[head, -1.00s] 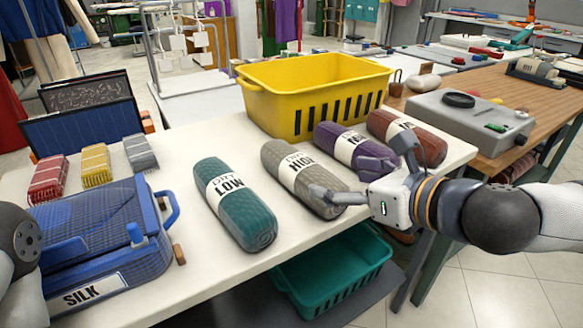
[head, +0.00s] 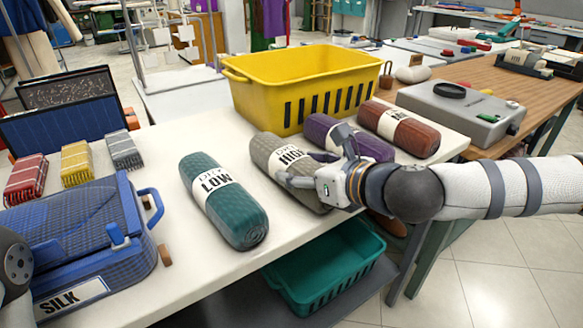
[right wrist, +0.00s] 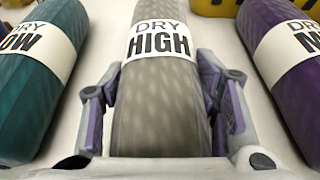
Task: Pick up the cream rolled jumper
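The cream rolled jumper (head: 268,152) is a beige-grey roll with a white band reading DRY HIGH. It lies on the white table (head: 180,262) between a teal roll (head: 240,215) and a purple roll (head: 322,128). My right gripper (head: 312,160) is at its near half, with one finger on each side. The right wrist view shows the jumper (right wrist: 160,112) running lengthwise between the fingers. The right gripper (right wrist: 155,75) is open around it, its pads close to the sides; contact is not clear. My left gripper is out of view; part of my left arm shows at lower left.
A brown roll (head: 405,132) lies beyond the purple one. A yellow basket (head: 255,108) stands behind the rolls. A blue case (head: 70,235) marked SILK and small folded cloths (head: 76,162) are at left. A teal crate (head: 325,272) sits below the table edge.

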